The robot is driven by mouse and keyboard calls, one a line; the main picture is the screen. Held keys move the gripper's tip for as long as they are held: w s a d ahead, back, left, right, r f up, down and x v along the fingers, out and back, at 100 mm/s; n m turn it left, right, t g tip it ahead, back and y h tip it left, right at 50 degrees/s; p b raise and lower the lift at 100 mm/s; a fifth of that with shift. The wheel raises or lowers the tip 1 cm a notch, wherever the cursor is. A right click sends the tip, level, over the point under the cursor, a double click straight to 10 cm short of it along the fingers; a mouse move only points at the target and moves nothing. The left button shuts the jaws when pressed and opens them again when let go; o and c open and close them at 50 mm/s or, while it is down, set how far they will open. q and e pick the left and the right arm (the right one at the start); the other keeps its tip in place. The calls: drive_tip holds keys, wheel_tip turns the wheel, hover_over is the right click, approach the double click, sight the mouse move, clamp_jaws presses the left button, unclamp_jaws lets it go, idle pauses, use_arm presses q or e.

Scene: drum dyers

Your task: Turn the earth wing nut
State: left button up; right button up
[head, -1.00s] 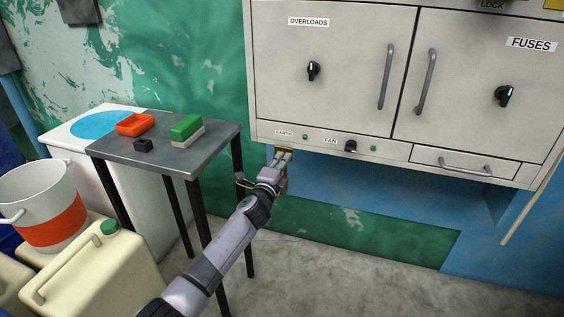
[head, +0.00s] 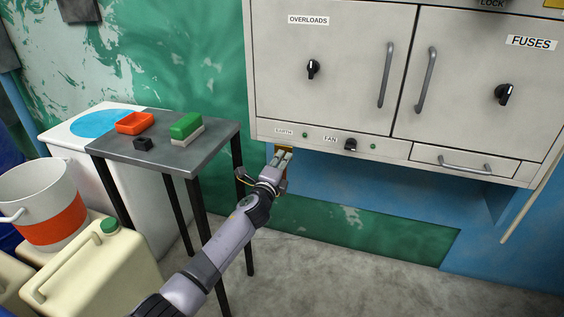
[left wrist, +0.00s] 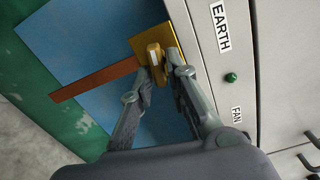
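The earth wing nut (left wrist: 154,58) is a brass-coloured piece in front of a brass plate (left wrist: 148,36), beside the EARTH label (left wrist: 220,27) in the left wrist view. My left gripper (left wrist: 158,70) has one finger on each side of the wing nut and appears closed on it. In the head view my left gripper (head: 280,160) reaches up to the brass plate (head: 284,147) under the cabinet's lower left edge. There its fingers hide most of the nut. My right gripper is in neither view.
The grey cabinet (head: 335,95) has a FAN knob (head: 350,144) and a drawer (head: 465,163) to the right. A small table (head: 160,158) with red, green and black items stands left of my arm. A bucket (head: 45,190) and jerrycan (head: 100,265) stand lower left.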

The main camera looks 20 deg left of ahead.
use_arm(q)
drive_tip(key=shift+o, duration=1.4)
drive_tip(key=s, duration=1.2)
drive_tip(key=shift+a, duration=0.25)
